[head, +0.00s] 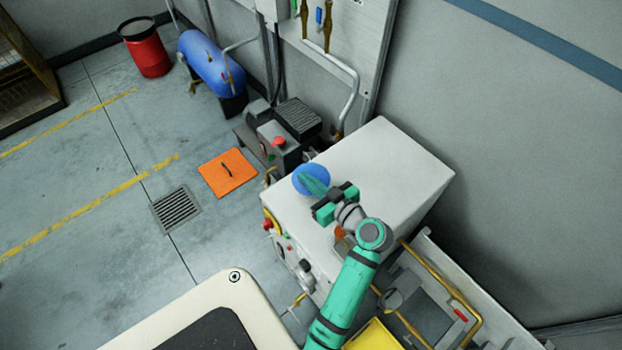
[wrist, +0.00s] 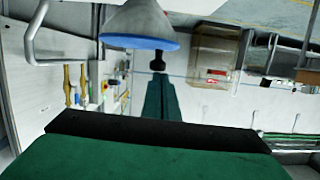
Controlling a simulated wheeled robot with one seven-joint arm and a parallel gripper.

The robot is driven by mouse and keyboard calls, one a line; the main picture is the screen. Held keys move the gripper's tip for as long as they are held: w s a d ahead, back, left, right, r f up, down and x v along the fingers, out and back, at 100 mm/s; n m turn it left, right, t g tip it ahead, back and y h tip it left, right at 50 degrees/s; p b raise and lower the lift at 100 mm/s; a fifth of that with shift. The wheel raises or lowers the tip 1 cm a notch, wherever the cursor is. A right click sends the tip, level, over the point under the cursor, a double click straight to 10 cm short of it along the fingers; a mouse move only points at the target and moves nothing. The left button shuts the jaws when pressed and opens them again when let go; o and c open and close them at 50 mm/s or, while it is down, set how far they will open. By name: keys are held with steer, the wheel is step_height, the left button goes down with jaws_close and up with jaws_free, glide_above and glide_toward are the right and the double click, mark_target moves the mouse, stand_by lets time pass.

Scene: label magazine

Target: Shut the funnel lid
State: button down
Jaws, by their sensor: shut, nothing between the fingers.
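The blue round funnel lid (head: 304,173) shows on top of the white cabinet (head: 385,155) in the head view. In the wrist view, the grey funnel cone (wrist: 138,18) has the blue lid (wrist: 125,42) across its wide end. The lid looks flat against the mouth, but I cannot tell whether it is fully seated. My gripper (head: 314,187) is shut and empty, with its green fingers over the lid in the head view. In the wrist view the shut fingertips (wrist: 158,68) are close to the lid's blue face; contact is unclear. The gripper hides part of the lid.
Valve handles and a red knob (head: 268,225) stick out from the cabinet's left side. A bin with yellow pipes (head: 455,290) stands at its right. A grey machine (head: 283,145) stands behind left. The cabinet top right of my gripper is clear.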

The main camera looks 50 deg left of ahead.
stand_by(0.3)
step_height(320, 180, up, 4)
steer(key=shift+d+r, duration=0.1)
steer(key=shift+r, duration=0.1)
steer(key=v, duration=0.9)
steer(key=shift+s+d, duration=0.35)
steer(key=shift+w, duration=0.1)
